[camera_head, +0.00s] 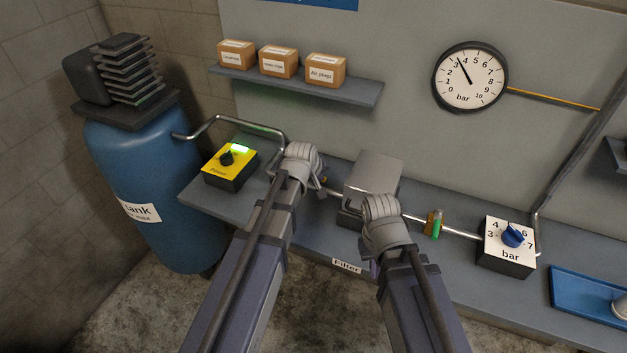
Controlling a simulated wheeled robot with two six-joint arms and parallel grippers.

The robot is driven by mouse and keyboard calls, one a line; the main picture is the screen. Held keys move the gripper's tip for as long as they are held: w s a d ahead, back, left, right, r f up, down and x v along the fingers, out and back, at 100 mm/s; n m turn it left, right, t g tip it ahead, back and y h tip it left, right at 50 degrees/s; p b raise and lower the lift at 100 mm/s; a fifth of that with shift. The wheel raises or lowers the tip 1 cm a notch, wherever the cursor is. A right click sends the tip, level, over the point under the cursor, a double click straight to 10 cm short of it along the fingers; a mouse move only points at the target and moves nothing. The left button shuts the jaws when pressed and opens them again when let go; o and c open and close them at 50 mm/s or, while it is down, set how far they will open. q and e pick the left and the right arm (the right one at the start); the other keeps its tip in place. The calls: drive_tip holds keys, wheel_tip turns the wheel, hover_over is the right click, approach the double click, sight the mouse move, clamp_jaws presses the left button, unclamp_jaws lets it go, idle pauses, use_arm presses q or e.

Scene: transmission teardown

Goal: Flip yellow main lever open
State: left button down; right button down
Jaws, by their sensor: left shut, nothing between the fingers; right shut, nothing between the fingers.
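My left gripper (302,160) is over the pipe between the yellow power box and the grey filter box. Its wrist hides that part of the pipe and most of its own fingers. A brass fitting with a green part (436,225) sits on the pipe further right.
The yellow power box (230,166) with a lit green panel stands at the bench's left end. A blue tank (145,190) stands left of the bench. A regulator box (510,244) with a blue knob and a blue tray (590,302) are at right. A gauge (469,77) hangs above.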

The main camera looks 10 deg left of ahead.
use_arm(q)
drive_tip(key=shift+w+d, duration=0.15)
drive_tip(key=shift+w, duration=0.15)
idle(0.5)
drive_tip(key=s+d+r+p, duration=0.1)
drive_tip(key=s+r+p, duration=0.7)
drive_tip(key=r+p, duration=0.1)
drive_tip(key=shift+s+d, duration=0.35)
drive_tip(key=shift+s, duration=0.05)
